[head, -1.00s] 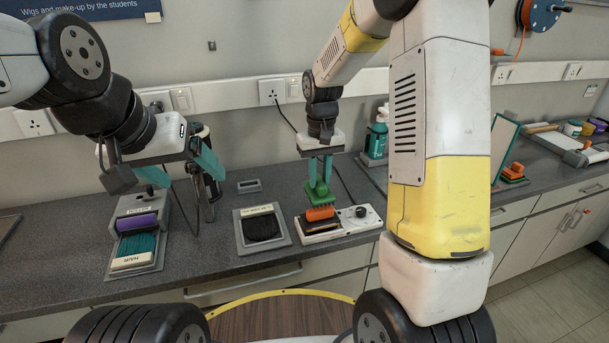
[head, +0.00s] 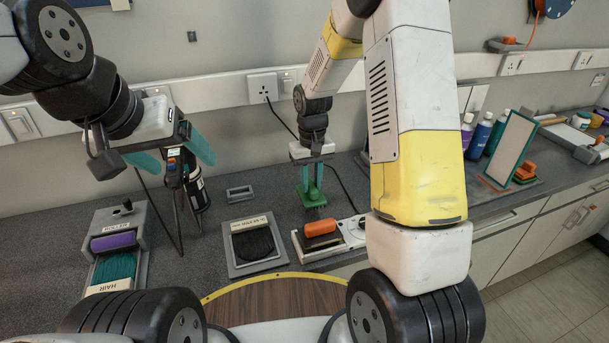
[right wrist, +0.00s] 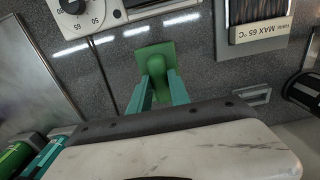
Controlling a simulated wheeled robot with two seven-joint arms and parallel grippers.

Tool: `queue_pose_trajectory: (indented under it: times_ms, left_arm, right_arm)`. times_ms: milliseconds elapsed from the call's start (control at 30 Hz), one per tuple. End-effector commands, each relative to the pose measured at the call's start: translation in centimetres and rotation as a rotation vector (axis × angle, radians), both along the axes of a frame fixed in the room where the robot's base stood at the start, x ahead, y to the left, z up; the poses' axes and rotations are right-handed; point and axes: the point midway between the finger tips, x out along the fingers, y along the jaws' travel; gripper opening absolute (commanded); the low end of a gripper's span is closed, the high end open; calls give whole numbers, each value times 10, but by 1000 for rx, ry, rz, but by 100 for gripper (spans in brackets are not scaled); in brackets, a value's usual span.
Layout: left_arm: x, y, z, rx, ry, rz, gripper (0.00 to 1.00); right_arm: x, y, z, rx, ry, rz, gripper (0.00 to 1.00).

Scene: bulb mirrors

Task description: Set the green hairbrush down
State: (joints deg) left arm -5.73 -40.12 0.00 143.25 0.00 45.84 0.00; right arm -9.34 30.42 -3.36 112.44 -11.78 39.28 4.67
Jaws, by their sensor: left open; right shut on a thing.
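The green hairbrush (head: 313,198) is upright, bristles down, over the grey counter (head: 290,190) behind the white heater with the dial. My right gripper (head: 312,178) is shut on its green handle from above. In the right wrist view the hairbrush (right wrist: 158,58) shows between the teal fingers of my right gripper (right wrist: 158,82), above bare dark counter. I cannot tell whether its bristles touch the counter. My left gripper (head: 172,156) is open at the left, its fingers on either side of a black cylindrical tool (head: 193,188) on a stand.
The white heater (head: 352,233) bears an orange-handled brush (head: 320,227). A grey tray with a black bristle pad (head: 252,243) lies left of it. A small grey holder (head: 239,193) stands behind. A purple-handled brush (head: 113,241) lies further left. Bottles (head: 481,134) and a mirror (head: 510,147) stand right.

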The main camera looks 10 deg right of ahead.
Motion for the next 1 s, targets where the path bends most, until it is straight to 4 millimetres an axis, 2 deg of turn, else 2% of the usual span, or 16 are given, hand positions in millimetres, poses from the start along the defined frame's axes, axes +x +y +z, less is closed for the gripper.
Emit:
queue_pose_trajectory:
  times_ms: [100,200,567,600,667,1000]
  left_arm:
    - [0,0,0,0,0,0,80]
    - [0,0,0,0,0,0,80]
    - [0,0,0,0,0,0,80]
    - [0,0,0,0,0,0,80]
    - [0,0,0,0,0,0,80]
    - [0,0,0,0,0,0,80]
  right_arm:
    - [-1,0,-19,-1,5,0,0]
    - [-1,0,-29,0,2,0,0]
    - [-1,0,-33,0,2,0,0]
    - [0,0,-33,0,2,0,31]
    - [0,0,-33,0,2,0,43]
    - [0,0,-31,0,1,0,45]
